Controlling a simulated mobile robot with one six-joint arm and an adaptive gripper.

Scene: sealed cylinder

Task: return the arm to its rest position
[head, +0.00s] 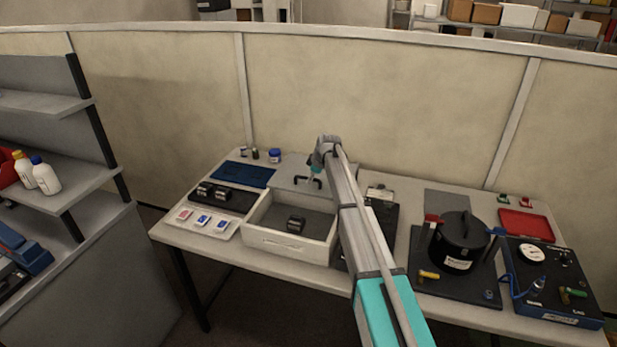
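My arm reaches from the bottom of the head view up over the table, with its wrist bent down at the far end. My gripper (312,174) is small and partly hidden by the wrist. It is close to the black handle of a flat grey panel (288,172) behind the open box. I cannot tell whether it touches the handle, or whether its fingers are open or shut. A black cylinder pot (459,241) with a lid stands upright on a dark board at the right, apart from my arm.
A pale open box (285,243) holds a dark block. Left of it are a black tray (224,199) with dark blocks and a card tray (200,219). A gauge box (553,281) and red tray (526,225) are at right. Shelves (60,180) stand left; a partition stands behind.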

